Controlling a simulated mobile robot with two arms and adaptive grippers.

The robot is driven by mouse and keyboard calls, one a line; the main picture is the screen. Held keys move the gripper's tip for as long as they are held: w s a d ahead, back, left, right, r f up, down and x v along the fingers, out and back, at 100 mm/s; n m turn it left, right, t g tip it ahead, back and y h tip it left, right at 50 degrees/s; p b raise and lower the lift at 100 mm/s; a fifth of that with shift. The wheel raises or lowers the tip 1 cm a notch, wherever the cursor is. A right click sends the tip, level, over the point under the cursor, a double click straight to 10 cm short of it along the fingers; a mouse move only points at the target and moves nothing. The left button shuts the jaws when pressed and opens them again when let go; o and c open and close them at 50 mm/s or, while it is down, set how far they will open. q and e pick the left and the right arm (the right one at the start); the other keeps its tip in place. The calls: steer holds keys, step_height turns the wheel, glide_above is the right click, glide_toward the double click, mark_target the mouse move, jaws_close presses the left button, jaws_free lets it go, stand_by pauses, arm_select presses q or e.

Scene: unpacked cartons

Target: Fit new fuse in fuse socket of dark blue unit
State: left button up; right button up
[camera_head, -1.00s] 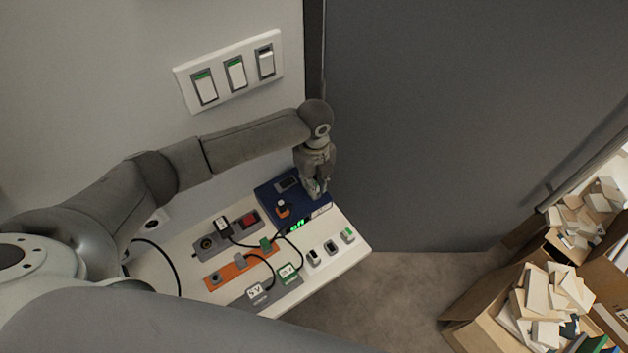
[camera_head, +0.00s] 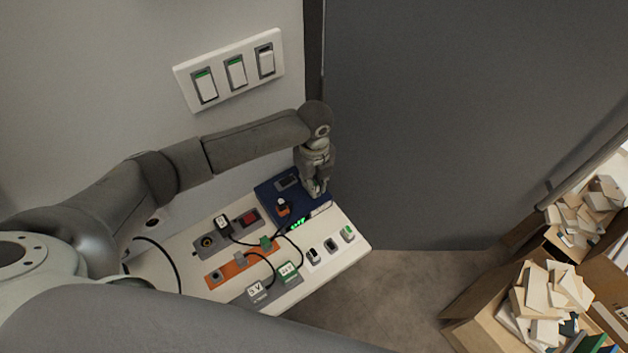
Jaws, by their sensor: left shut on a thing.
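The dark blue unit (camera_head: 268,194) sits at the far right part of the white table, with a dark socket, an orange-based knob and green lit digits on it. My left gripper (camera_head: 316,195) points down at the right end of the unit. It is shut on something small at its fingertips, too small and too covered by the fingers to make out. The fuse and the fuse socket cannot be told apart there. My right gripper is not in view.
The white table (camera_head: 350,262) also carries an orange strip (camera_head: 226,272), a grey block with a red switch (camera_head: 249,218), black cables and several small switches (camera_head: 331,246). A wall switch panel (camera_head: 235,72) is above. Cartons (camera_head: 480,304) stand at the right.

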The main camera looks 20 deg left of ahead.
arm_select(q)
steer(key=o, duration=0.9)
steer(key=shift+c, duration=0.2)
step_height(320, 180, up, 12)
